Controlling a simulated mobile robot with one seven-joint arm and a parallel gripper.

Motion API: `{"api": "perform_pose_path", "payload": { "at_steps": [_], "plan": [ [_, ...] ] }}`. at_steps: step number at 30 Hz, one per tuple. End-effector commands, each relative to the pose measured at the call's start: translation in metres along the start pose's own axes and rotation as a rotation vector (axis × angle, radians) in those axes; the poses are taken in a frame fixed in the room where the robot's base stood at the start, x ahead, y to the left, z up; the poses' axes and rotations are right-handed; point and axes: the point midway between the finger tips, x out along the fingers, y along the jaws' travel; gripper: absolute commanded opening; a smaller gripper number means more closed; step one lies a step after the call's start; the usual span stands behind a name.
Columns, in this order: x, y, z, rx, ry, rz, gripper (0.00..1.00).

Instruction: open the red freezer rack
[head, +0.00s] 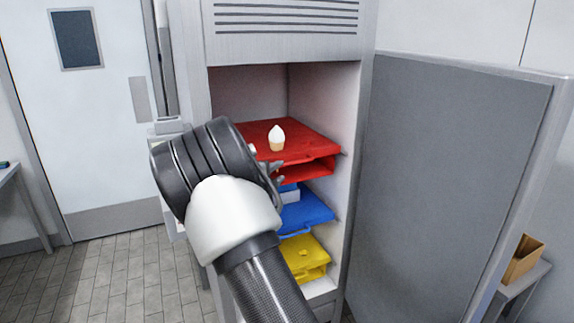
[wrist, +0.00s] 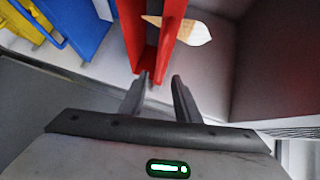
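The red freezer rack (head: 300,142) is the top one in the open freezer, with a red slot or tray part just under its top. An ice cream cone (head: 277,138) stands upright on it. In the wrist view, which is turned sideways, the red rack (wrist: 133,30) and the cone (wrist: 190,30) show just beyond the fingers. My gripper (wrist: 160,78) is open, its two fingers apart and pointing at the rack's front edge. I cannot tell whether they touch it. In the head view my arm hides most of the gripper and the rack's left front.
A blue rack (head: 308,212) and a yellow rack (head: 308,262) sit below the red one. The freezer door (head: 445,190) stands wide open on the right. A brown box (head: 523,260) lies on a table at far right. The tiled floor at left is clear.

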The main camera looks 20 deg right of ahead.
Motion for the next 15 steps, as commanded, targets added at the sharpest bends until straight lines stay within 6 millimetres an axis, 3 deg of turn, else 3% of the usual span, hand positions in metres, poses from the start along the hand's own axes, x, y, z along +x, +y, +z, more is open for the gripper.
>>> {"api": "perform_pose_path", "payload": {
  "at_steps": [6, 15],
  "plan": [
    [0.049, -0.001, -0.002, -0.003, 0.003, -0.001, 0.29],
    [0.086, -0.001, -0.001, -0.003, 0.000, -0.001, 0.29]
  ]
}}
